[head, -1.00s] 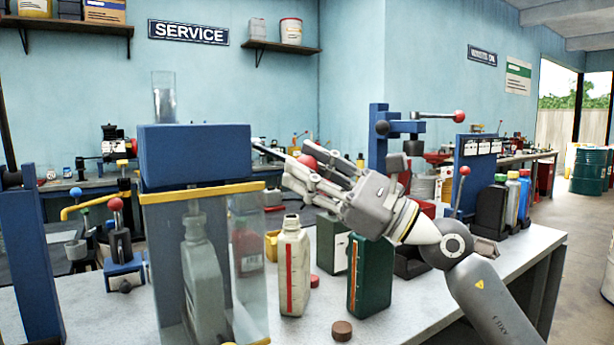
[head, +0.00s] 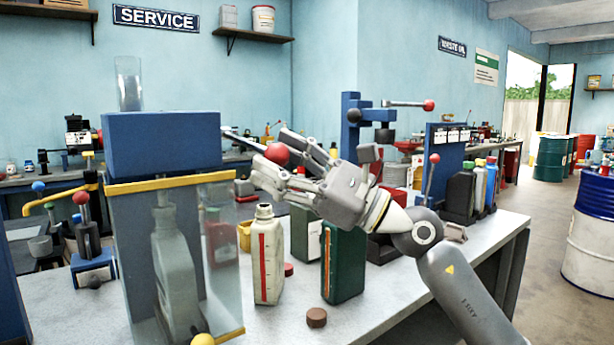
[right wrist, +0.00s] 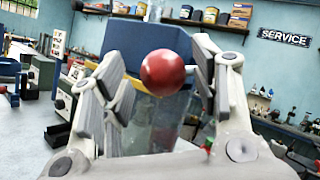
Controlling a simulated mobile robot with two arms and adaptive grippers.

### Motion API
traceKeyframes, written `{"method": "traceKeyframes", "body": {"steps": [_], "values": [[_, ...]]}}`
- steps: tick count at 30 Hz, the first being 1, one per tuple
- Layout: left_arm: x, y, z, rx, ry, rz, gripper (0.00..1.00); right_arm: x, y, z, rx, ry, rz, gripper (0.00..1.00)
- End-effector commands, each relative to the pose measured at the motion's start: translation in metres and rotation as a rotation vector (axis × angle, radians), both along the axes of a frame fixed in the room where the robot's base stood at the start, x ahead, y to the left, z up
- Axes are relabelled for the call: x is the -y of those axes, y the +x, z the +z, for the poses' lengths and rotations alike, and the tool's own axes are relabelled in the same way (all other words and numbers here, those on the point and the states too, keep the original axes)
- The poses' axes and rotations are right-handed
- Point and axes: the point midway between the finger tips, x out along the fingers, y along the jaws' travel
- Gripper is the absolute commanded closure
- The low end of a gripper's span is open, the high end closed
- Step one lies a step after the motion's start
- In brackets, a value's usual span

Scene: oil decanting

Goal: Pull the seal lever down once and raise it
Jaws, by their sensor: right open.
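The blue seal machine (head: 165,143) stands on the bench at the left, with a yellow-edged clear guard below it. A grey bottle (head: 177,270) stands behind the guard. A lever (head: 243,139) sticks out from the machine's right side and ends in a red ball knob (head: 277,153). My right gripper (head: 272,157) is at the knob, its fingers open on either side. In the right wrist view the red knob (right wrist: 167,72) sits between the spread fingers, with gaps showing on both sides. My left gripper is not in view.
An uncapped cream bottle (head: 267,258), a dark green can (head: 343,265) and a brown cap (head: 316,317) stand on the bench below my right gripper. Blue lever stands (head: 351,135) are behind it. The front right of the bench (head: 400,285) is clear.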

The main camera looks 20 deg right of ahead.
Motion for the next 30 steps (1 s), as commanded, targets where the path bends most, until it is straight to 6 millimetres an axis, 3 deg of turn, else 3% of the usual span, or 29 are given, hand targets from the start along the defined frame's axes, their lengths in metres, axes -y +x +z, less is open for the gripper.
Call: {"method": "traceKeyframes", "body": {"steps": [18,30], "values": [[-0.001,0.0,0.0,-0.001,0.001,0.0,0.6,0.074,-0.047,-0.043,-0.005,0.0,0.003,0.44],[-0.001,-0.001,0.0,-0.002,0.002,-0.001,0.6,0.085,-0.054,-0.048,-0.002,-0.001,0.004,0.44]]}}
